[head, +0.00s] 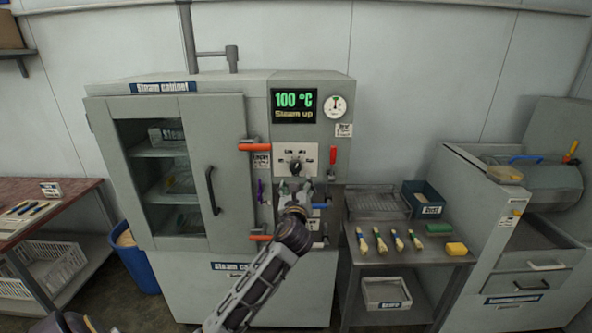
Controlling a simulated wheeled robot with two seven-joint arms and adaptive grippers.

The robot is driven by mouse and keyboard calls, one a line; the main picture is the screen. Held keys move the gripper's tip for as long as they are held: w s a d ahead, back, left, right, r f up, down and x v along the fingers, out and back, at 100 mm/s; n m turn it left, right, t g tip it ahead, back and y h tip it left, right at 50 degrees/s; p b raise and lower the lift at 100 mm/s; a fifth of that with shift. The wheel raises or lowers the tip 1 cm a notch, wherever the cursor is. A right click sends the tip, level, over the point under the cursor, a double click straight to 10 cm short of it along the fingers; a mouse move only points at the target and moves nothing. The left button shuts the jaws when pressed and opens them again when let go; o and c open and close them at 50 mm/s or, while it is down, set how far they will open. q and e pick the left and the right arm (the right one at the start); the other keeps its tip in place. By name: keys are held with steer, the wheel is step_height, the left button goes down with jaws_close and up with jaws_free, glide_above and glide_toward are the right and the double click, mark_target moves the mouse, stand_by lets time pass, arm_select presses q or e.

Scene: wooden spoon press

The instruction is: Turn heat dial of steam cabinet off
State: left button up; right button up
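The grey steam cabinet (235,87) stands at centre-left with its glass door shut. Its display (294,105) reads 100 °C and "Steam up". The heat dial is a black knob (295,168) on a pale plate (309,154) with small labels around it; its exact pointer setting is too small to tell. My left gripper (295,186) is just below the dial, pointing up at it, with its fingers apart and nothing visible between them. I cannot tell whether the fingertips touch the knob. My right gripper is not in view.
Orange-handled levers (256,147), a red-handled lever (332,156) and a blue-handled lever (321,205) stick out close around the dial. A round gauge (337,107) is above right.

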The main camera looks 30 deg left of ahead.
arm_select(q)
steer(key=shift+s+a+f+m+g+y, duration=0.1)
steer(key=shift+a+f+m+g+y, duration=0.05)
steer(key=shift+m, duration=0.85)
steer(key=shift+s+a+f+m+g+y, duration=0.1)
steer(key=shift+a+f+m+g+y, duration=0.05)
steer(key=shift+m, duration=0.85)
steer(key=shift+w, duration=0.15)
steer(key=p, duration=0.1)
glide_toward(295, 169)
steer(key=shift+x, duration=1.15)
steer(key=shift+p+x, duration=0.5)
steer(key=shift+x, duration=3.5)
steer(key=shift+d, duration=0.1)
steer(key=shift+c, duration=0.5)
steer(key=c, duration=0.9)
